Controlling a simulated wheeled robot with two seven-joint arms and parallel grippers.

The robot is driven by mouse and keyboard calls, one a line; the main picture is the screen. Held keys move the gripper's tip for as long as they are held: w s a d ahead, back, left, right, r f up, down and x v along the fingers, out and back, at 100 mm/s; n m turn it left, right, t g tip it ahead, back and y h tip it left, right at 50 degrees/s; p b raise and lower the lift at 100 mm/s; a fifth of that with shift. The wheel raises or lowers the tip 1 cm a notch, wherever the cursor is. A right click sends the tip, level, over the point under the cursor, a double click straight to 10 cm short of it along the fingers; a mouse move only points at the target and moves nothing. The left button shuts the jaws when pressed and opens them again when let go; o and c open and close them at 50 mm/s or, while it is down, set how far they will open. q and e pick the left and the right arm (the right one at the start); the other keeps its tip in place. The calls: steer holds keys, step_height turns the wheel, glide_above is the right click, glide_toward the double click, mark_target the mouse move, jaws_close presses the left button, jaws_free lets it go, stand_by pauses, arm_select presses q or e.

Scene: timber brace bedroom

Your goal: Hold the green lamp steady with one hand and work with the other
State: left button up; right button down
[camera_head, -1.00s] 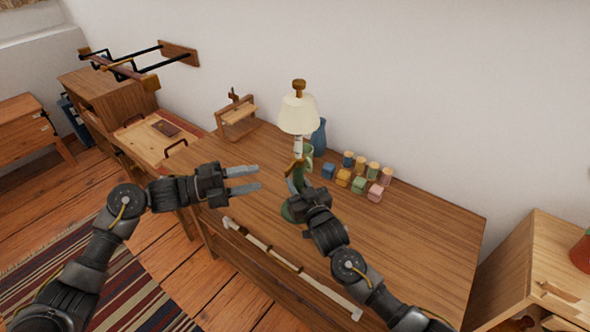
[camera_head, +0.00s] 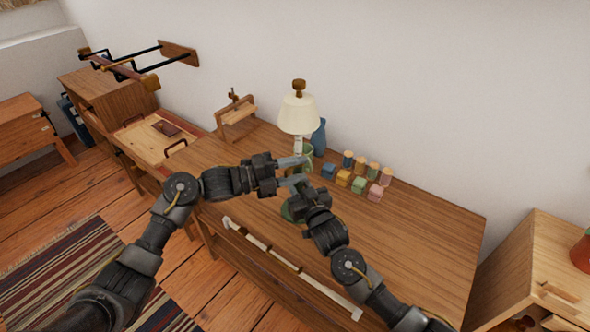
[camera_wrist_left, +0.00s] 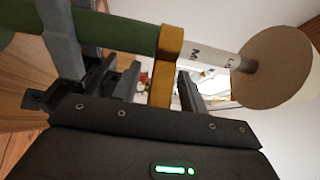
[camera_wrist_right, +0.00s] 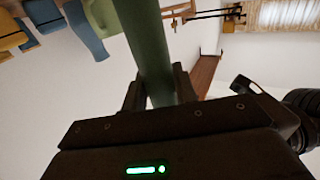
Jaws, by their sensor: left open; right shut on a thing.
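The green lamp (camera_head: 298,115) stands upright on the wooden desk, with a cream shade and a white upper stem. My right gripper (camera_wrist_right: 160,88) is shut on its green stem (camera_wrist_right: 148,45). My left gripper (camera_head: 302,171) is open at the lamp's middle, just above my right gripper. In the left wrist view, a brass collar with a projecting tab (camera_wrist_left: 164,68) sits where the green stem (camera_wrist_left: 125,33) meets the white, lettered part (camera_wrist_left: 208,51). The tab lies between the left fingers, apparently not clamped. The grippers hide much of the lower lamp in the head view.
Several coloured blocks (camera_head: 358,185) and small jars lie right of the lamp. A blue vase (camera_head: 319,138) and a green mug (camera_head: 307,153) stand close behind it. A wooden stand (camera_head: 236,120) is at back left. The desk's right side (camera_head: 430,235) is clear.

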arm_select(q)
jaws_close()
steer(key=n+t+y, duration=0.1)
steer(key=n+t, duration=0.1)
steer(key=d+n+t+y, duration=0.1)
steer(key=t, duration=0.2)
steer(key=shift+s+d+n+y, duration=0.1)
steer(key=shift+d+n+y, duration=0.1)
steer(key=shift+n+y, duration=0.15)
steer(key=shift+w+d+n+t+y, duration=0.1)
steer(key=shift+d+n+t+y, duration=0.1)
steer(key=shift+n+t+y, duration=0.55)
steer(key=shift+w+d+n+t+y, duration=0.1)
steer(key=shift+d+n+t+y, duration=0.15)
steer(key=shift+n+t+y, duration=0.45)
steer(key=shift+w+d+n+t+y, duration=0.1)
steer(key=shift+d+n+t+y, duration=0.1)
steer(key=shift+n+t+y, duration=0.55)
